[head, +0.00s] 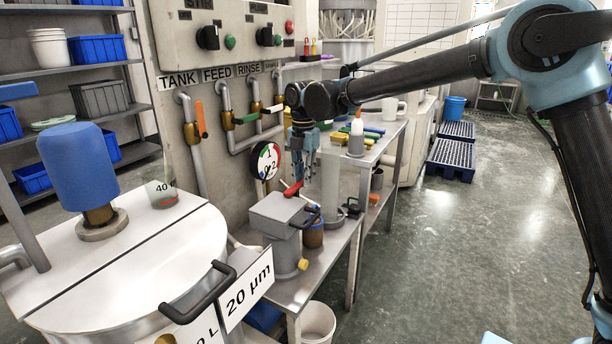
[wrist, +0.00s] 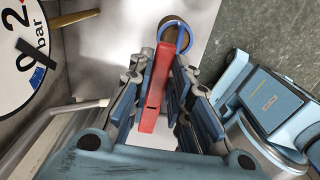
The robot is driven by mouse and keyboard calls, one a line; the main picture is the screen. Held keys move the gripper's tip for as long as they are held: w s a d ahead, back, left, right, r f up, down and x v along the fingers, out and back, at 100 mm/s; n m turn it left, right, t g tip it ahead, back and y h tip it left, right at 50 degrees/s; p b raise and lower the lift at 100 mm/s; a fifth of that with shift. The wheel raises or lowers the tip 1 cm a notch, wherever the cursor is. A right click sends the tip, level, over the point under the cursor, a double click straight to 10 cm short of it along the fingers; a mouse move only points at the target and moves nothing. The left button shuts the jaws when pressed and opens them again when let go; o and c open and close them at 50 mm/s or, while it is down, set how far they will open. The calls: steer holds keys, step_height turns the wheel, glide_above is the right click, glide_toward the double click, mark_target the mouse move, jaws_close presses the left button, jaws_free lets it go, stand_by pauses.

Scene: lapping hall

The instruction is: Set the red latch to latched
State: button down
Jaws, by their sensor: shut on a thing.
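The red latch (wrist: 155,88) is a flat red bar between the fingers of my gripper (wrist: 160,95) in the wrist view. The fingers are closed on it from both sides. In the head view, my gripper (head: 302,178) points down just behind the grey lidded box (head: 275,222), and a short piece of the red latch (head: 293,188) shows at its fingertips. A blue ring (wrist: 188,38) lies by the far end of the latch in the wrist view. The fingers hide part of the latch, and I cannot tell whether it is latched.
A round pressure gauge (head: 265,161) is on the panel close to my gripper; it also shows in the wrist view (wrist: 22,50). A brown jar (head: 313,235) stands beside the box.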

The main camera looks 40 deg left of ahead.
steer(key=c, duration=1.6)
jaws_free()
steer(key=shift+w+r, duration=0.1)
steer(key=shift+w, duration=0.05)
steer(key=shift+o, duration=0.6)
step_height(320, 180, up, 12)
